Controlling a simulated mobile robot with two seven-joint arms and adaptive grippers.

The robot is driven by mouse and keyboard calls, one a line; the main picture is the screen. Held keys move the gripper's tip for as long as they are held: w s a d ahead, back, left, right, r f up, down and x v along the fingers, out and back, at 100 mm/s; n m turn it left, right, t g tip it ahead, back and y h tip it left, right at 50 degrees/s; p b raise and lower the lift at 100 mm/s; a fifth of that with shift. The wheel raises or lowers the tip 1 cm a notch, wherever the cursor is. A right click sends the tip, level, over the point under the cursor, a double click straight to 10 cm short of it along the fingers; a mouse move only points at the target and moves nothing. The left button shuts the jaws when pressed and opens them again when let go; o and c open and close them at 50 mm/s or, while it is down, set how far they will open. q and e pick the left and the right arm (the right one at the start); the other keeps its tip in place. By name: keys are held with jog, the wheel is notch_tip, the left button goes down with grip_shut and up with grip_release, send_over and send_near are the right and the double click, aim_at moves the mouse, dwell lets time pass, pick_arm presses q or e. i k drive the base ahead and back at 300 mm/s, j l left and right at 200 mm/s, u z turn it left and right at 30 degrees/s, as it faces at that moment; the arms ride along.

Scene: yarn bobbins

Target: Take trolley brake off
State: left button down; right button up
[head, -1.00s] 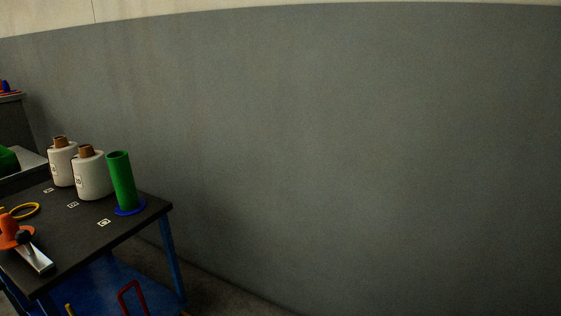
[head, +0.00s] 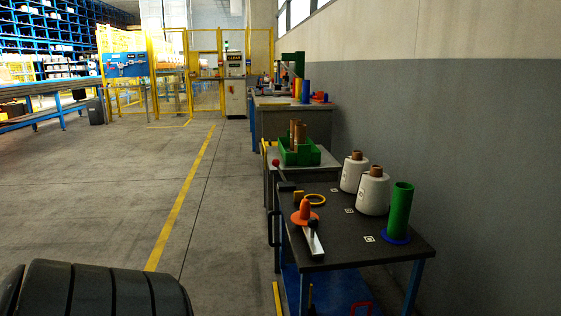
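A dark-topped trolley (head: 330,250) with blue legs stands at the right, against the wall. Behind it is a second, lighter-topped cart (head: 318,161) carrying a green crate (head: 299,152). A lever with a red knob (head: 276,163) sticks up at the left side, near where the two meet; I cannot tell which one it belongs to or if it is the brake. Neither of my grippers is in view.
Open floor with a yellow line (head: 180,203) lies left. Yellow fencing (head: 205,70) stands far back.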

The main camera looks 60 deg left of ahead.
aim_at(276, 162)
jog(key=u, duration=1.85)
jog(key=z, duration=0.35)
jog(key=i+j+z, duration=0.25)
jog(key=j+z, duration=0.3)
jog(key=i+j+z, duration=0.35)
jog(key=j+z, duration=0.15)
jog(key=j, duration=0.95)
